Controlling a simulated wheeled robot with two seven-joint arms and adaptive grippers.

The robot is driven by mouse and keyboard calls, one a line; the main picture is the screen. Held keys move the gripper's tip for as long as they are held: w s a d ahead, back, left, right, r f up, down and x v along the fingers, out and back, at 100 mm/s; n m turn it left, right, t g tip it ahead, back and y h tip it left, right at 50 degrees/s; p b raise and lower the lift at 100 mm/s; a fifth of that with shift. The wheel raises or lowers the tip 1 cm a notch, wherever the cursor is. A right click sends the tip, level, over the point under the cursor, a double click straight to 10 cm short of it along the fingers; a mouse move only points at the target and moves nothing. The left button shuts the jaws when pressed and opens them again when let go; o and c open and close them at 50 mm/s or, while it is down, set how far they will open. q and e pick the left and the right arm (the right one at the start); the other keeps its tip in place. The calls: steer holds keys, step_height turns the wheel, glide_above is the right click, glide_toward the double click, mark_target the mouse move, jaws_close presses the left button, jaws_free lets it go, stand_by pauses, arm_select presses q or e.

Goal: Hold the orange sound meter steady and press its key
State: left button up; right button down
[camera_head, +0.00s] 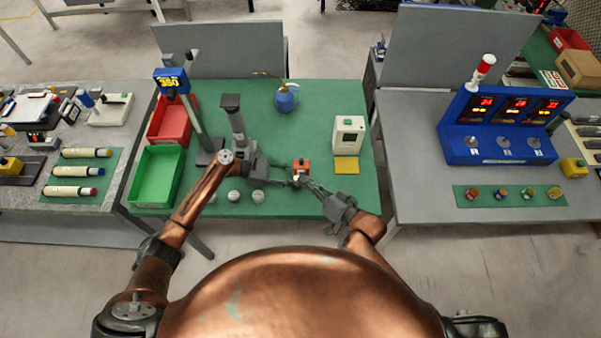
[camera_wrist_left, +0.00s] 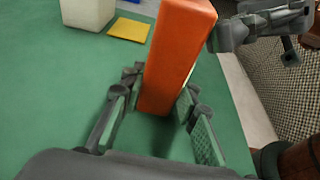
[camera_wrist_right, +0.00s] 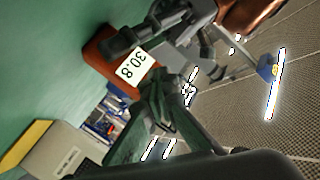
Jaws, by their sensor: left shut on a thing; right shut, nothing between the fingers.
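The orange sound meter (camera_head: 301,163) stands over the green table top near its front. It also shows in the left wrist view (camera_wrist_left: 178,50), upright between the fingers of my left gripper (camera_wrist_left: 160,95), which is shut on it. In the right wrist view the meter (camera_wrist_right: 98,50) has a white display reading 30.8. My right gripper (camera_head: 306,181) is shut and empty, with its tips close in front of the meter's display side. I cannot tell whether they touch it. The key is not visible, perhaps hidden by the right fingers.
A white box device (camera_head: 348,133) with a yellow pad (camera_head: 346,165) stands right of the meter. A blue watering-can-like item (camera_head: 286,98) is behind. White balls (camera_head: 258,196), a green bin (camera_head: 157,177) and a red bin (camera_head: 172,122) are at left.

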steer(key=shift+s, duration=0.1)
stand_by(0.3)
arm_select(q)
steer(key=shift+s, duration=0.1)
arm_select(e)
steer(key=shift+s, duration=0.35)
steer(key=s, duration=0.6)
stand_by(0.3)
arm_select(q)
steer(key=o, duration=0.9)
steer(key=shift+o, duration=0.2)
steer(key=shift+a, duration=0.1)
steer(key=v, duration=1.1)
steer(key=shift+a+r, duration=0.15)
steer(key=shift+a, duration=0.25)
